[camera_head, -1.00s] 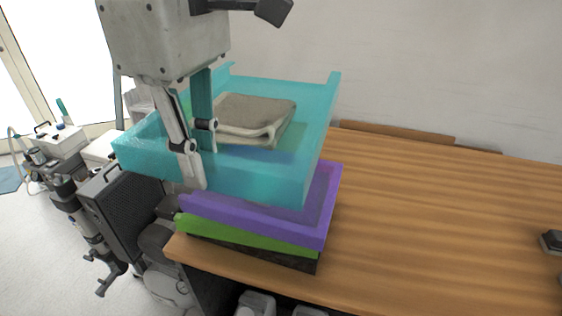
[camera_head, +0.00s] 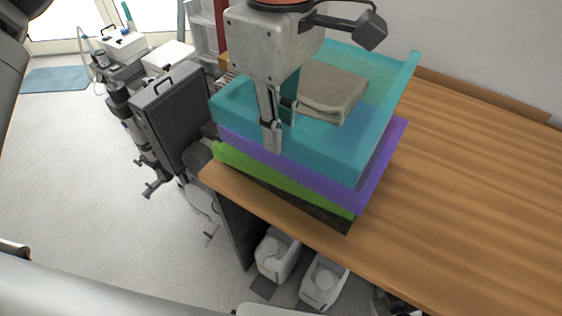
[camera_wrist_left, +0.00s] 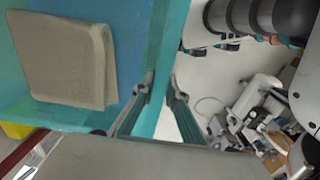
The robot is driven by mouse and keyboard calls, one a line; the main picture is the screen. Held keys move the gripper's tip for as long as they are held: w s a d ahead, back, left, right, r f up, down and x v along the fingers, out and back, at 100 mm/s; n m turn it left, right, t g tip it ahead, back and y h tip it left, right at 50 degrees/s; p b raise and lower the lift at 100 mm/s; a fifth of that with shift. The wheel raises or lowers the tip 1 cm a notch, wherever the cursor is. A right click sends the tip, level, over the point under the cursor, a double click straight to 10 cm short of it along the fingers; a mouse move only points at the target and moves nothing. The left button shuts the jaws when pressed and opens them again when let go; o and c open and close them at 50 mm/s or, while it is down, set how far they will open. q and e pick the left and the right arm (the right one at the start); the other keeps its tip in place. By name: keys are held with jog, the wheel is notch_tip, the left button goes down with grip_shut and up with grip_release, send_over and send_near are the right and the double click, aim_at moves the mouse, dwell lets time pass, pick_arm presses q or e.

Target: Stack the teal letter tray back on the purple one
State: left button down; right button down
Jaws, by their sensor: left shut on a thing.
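The teal letter tray (camera_head: 330,142) is translucent and sits over the purple tray (camera_head: 375,182) at the table's corner. From this view I cannot tell whether it fully rests on it. A folded grey-beige cloth-like item (camera_head: 332,92) lies inside the teal tray. My left gripper (camera_head: 272,135) comes down from above and is shut on the teal tray's near wall. In the left wrist view the fingers (camera_wrist_left: 155,100) straddle the teal wall, with the folded item (camera_wrist_left: 68,60) beside it. My right gripper is not in view.
A green tray (camera_head: 285,180) and a dark tray (camera_head: 335,222) lie under the purple one. The wooden table (camera_head: 470,190) is clear to the right. A dark speaker-like box (camera_head: 180,115) stands left of the stack. White containers (camera_head: 276,256) stand on the floor below the edge.

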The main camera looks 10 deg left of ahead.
pick_arm(q)
notch_tip(320, 180, down, 4)
jog(key=shift+f, duration=0.15)
notch_tip(320, 180, down, 4)
jog(key=shift+f, duration=0.2)
jog(key=c, duration=2)
grip_release()
jog(key=shift+c, duration=0.2)
